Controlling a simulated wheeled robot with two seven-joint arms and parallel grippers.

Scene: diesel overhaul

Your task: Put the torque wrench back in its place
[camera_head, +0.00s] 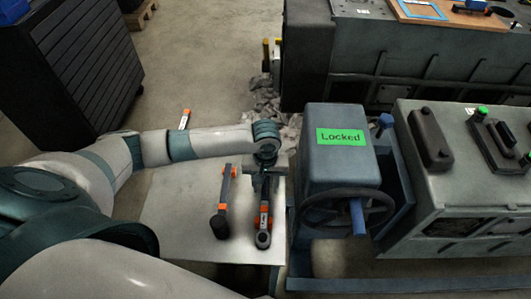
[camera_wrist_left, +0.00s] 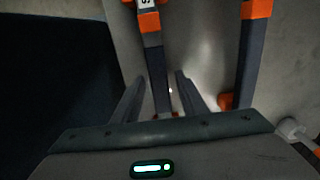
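A long dark tool with orange bands and a round ring-like head, which looks like the torque wrench (camera_head: 263,239), lies on a pale table. My left gripper (camera_head: 264,188) points down over its handle end. In the left wrist view the dark handle (camera_wrist_left: 155,70) runs between the two fingers (camera_wrist_left: 161,75), with a visible gap on the right finger's side. The left gripper looks open; contact cannot be told. My right gripper is out of view.
A second dark tool with orange parts (camera_head: 221,215) lies left of the wrench. The table (camera_head: 175,205) is otherwise bare. A blue-grey machine marked "Locked" (camera_head: 341,165), with a handwheel, stands close right.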

